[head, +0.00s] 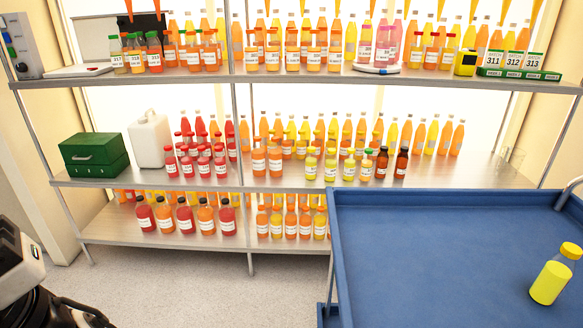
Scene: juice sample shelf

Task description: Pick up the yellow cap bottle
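A bottle with a yellow-orange cap (556,274) stands on the blue cart top at the right edge of the head view. Its lower part is bright yellow and its upper part is paler and see-through. It appears to lean right in the picture, which may be the wide lens. Nothing touches it. A black and white part of my own arm shows at the lower left, far from the bottle. No gripper fingers can be seen.
The blue cart (430,235) has a raised rim and is otherwise bare. Behind it stands a metal shelf (300,181) packed with red, orange and yellow bottles. A green case (93,155) and a white canister (149,140) sit on its middle level. Floor shows at lower left.

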